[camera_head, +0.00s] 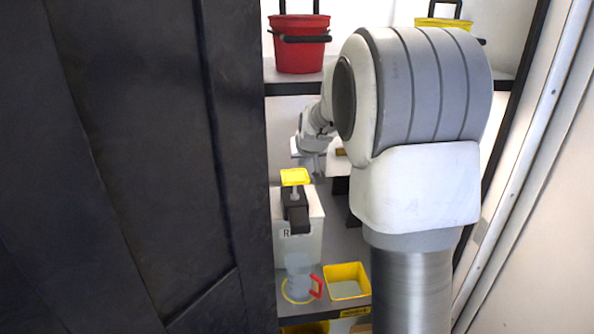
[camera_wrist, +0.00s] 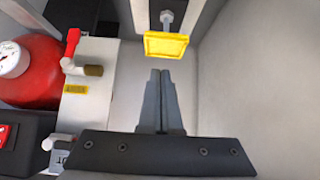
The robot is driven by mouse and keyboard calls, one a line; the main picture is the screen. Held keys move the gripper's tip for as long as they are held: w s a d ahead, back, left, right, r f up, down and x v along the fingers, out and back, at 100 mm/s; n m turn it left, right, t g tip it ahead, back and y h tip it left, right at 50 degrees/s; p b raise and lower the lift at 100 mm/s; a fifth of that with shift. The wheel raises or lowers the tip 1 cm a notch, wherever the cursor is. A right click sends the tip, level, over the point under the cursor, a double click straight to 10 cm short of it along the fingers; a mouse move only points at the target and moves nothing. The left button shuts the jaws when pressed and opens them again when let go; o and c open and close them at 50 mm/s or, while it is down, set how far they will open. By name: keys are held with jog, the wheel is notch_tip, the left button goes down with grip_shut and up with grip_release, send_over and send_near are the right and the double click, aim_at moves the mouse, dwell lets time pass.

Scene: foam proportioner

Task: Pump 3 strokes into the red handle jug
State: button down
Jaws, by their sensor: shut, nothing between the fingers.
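The red handle jug (camera_head: 299,280) is a clear jug with a red handle on its right side. It stands on the lower shelf, below the front of the pump. The pump has a yellow square top (camera_head: 295,177) on a pale stem, above a dark spout block (camera_head: 296,212) on a white container (camera_head: 313,240). In the wrist view the yellow top (camera_wrist: 165,45) is just beyond my fingertips. My gripper (camera_wrist: 160,75) is shut and empty, and a gap seems to show between it and the yellow top. In the head view my gripper is mostly hidden behind my arm.
A yellow square tub (camera_head: 346,281) stands right of the jug. A red bucket (camera_head: 300,43) and a yellow bucket (camera_head: 443,18) are on the upper shelf. A dark panel (camera_head: 130,170) closes off the left. The wrist view shows a red cylinder with a gauge (camera_wrist: 30,70) and a red-levered valve (camera_wrist: 71,48).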

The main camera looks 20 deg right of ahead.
aim_at(297, 174)
jog(key=x, duration=1)
jog(key=shift+f, duration=0.1)
notch_tip(297, 174, down, 5)
jog(key=b, duration=0.4)
jog(key=shift+b, duration=0.4)
jog(key=shift+s, duration=0.1)
jog(key=shift+s+a, duration=0.1)
